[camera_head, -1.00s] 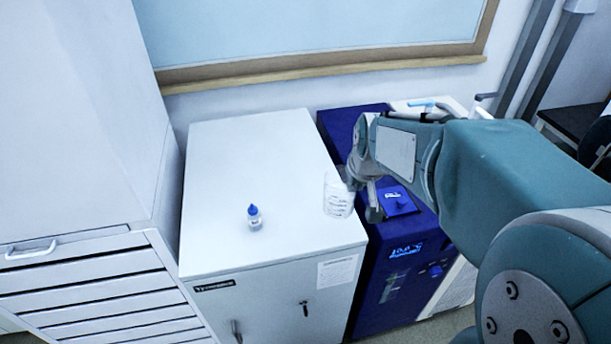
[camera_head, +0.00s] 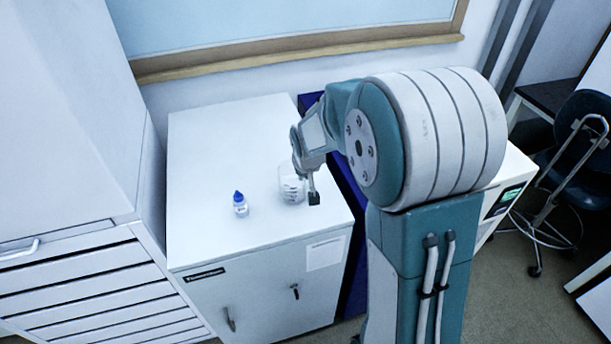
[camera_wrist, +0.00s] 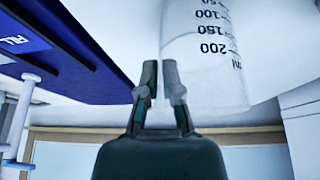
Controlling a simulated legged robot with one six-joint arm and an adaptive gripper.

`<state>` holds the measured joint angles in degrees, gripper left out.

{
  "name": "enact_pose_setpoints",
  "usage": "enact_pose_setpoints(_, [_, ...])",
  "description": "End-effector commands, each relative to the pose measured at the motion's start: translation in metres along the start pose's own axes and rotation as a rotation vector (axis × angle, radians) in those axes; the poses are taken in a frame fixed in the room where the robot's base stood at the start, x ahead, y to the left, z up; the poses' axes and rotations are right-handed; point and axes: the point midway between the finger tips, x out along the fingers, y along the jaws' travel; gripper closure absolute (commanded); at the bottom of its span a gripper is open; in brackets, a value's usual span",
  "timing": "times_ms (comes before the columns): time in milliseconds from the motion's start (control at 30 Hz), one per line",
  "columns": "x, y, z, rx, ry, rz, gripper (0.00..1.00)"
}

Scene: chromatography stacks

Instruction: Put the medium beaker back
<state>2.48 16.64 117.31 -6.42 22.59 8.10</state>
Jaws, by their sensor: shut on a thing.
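The medium beaker (camera_head: 291,187) is clear glass with dark graduation marks. In the head view it is over the right part of the white cabinet top (camera_head: 215,150); I cannot tell whether its base touches. My gripper (camera_head: 308,190) is at the beaker's right side, shut on its wall. In the wrist view the beaker (camera_wrist: 208,60) fills the upper middle, with marks such as 150 and 200 visible. The gripper's fingertips (camera_wrist: 161,75) are close together at the beaker's left edge there. The beaker's far end is out of that view.
A small blue-capped bottle (camera_head: 240,205) stands on the cabinet top, left of the beaker. A dark blue instrument (camera_head: 352,205) is right of the cabinet, partly hidden by my arm. A drawer unit (camera_head: 90,285) stands at the left. The cabinet's back left top is clear.

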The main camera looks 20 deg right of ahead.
Motion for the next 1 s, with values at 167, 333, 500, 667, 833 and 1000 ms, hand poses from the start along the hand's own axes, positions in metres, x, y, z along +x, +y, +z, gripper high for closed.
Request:
enact_pose_setpoints(167, [0.006,0.002,0.003,0.001,0.003,-0.002,1.0])
enact_pose_setpoints(333, [0.007,0.004,0.003,0.001,0.002,-0.003,1.0])
enact_pose_setpoints(500, [0.008,0.003,0.004,0.001,0.0,-0.002,0.57])
enact_pose_setpoints(667, [0.008,0.002,0.004,0.001,0.0,-0.002,0.57])
enact_pose_setpoints(833, [0.007,0.002,0.003,0.001,0.001,-0.002,0.57])
enact_pose_setpoints(1000, [-0.009,0.002,0.002,0.0,0.004,-0.002,0.57])
